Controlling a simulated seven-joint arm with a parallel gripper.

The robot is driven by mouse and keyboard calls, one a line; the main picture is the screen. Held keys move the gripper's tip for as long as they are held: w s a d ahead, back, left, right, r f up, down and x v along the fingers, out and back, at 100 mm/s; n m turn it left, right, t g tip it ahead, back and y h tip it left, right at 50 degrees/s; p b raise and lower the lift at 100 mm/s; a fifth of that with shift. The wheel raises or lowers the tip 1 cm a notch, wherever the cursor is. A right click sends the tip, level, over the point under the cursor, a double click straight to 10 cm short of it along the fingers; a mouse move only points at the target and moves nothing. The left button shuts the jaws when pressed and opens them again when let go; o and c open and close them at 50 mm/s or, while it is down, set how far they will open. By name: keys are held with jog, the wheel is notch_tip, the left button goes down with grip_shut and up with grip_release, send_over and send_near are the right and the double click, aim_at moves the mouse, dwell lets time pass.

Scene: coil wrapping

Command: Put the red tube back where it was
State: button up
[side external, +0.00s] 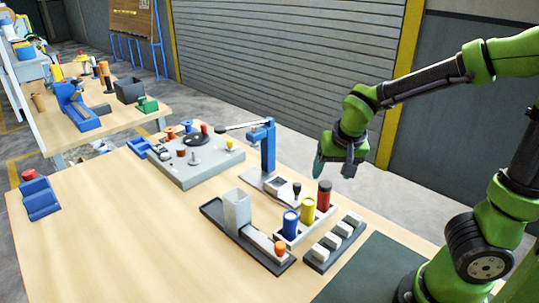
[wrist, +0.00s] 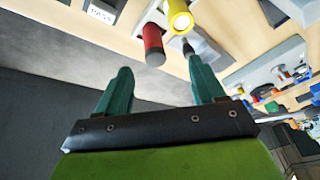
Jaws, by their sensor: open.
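The red tube (side external: 324,195) stands upright at the back end of a light rack, in line with the yellow tube (side external: 307,210) and the blue tube (side external: 290,225). In the wrist view the red tube (wrist: 154,44) shows beyond my fingers, beside the yellow tube (wrist: 179,17). My gripper (side external: 335,168) is open and empty, above and behind the red tube and apart from it. Its two green fingers (wrist: 160,92) are spread in the wrist view with nothing between them.
A blue post stand (side external: 267,150) rises behind the tubes. A dark tray with white blocks (side external: 334,241) lies right of the rack, and a grey box fixture (side external: 237,212) lies left. A grey board with pegs (side external: 195,160) is further back. The table's left front is clear.

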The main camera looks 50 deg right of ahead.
jog(key=s+a+r+n+t+y, duration=0.3)
jog(key=s+a+r+n+y, duration=0.1)
jog(key=s+a+r, duration=0.4)
jog(key=shift+s+a+r+n+t, duration=0.2)
jog(key=shift+a+r+n+t, duration=0.1)
jog(key=shift+a+r+t, duration=0.15)
dwell(0.8)
